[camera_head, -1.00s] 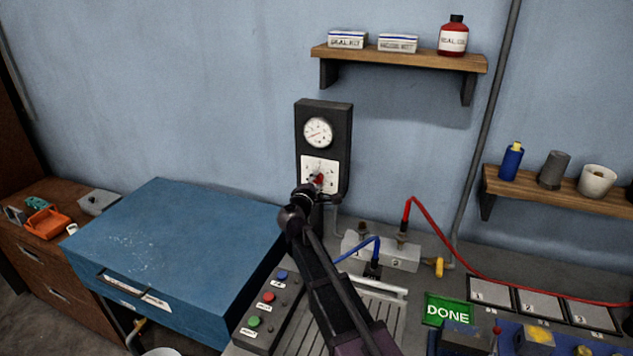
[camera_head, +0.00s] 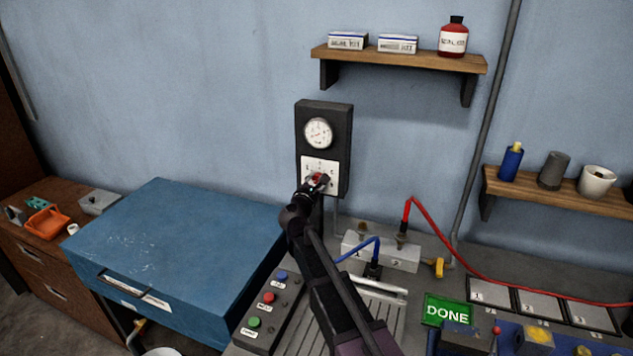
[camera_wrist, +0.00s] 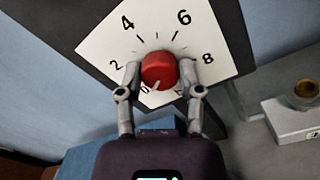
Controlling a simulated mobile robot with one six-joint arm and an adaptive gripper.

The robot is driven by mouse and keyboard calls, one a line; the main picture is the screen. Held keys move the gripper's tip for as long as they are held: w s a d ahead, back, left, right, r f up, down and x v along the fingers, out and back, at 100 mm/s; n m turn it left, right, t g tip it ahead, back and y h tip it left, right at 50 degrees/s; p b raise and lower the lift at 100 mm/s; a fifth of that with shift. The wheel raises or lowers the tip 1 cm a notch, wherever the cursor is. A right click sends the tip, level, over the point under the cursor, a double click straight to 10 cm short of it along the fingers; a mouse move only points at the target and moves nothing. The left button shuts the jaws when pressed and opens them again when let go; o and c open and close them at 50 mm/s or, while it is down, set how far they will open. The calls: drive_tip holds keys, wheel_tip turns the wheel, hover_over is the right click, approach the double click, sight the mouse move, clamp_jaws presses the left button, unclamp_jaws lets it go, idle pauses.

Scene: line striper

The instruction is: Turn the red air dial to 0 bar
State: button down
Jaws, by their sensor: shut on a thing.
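The red air dial (camera_wrist: 158,70) is a round knob on a white plate (camera_wrist: 100,48) marked with numbers such as 2, 4, 6 and 8. My gripper (camera_wrist: 160,74) is shut on it, one finger on each side. A pale pointer mark on the knob's lower edge faces down and slightly left, close to the 0; the fingers partly cover the low and high ends of the scale. In the head view the red dial (camera_head: 317,178) sits below a round gauge (camera_head: 318,133) on a dark wall panel (camera_head: 342,150), with my gripper (camera_head: 316,183) over it.
A blue cabinet (camera_head: 175,240) stands left of my arm. A button box (camera_head: 265,315), a grey valve block (camera_head: 395,253) with red and blue hoses, and a green DONE sign (camera_head: 447,310) are on the bench. A shelf (camera_head: 400,57) hangs above right.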

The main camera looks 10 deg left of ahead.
drive_tip(key=shift+w+r, duration=0.1)
idle(0.3)
drive_tip(key=shift+c, duration=1.3)
unclamp_jaws()
drive_tip(key=shift+s, duration=0.2)
drive_tip(key=s, duration=0.7)
drive_tip(key=shift+a, duration=0.45)
drive_tip(key=shift+s, duration=0.1)
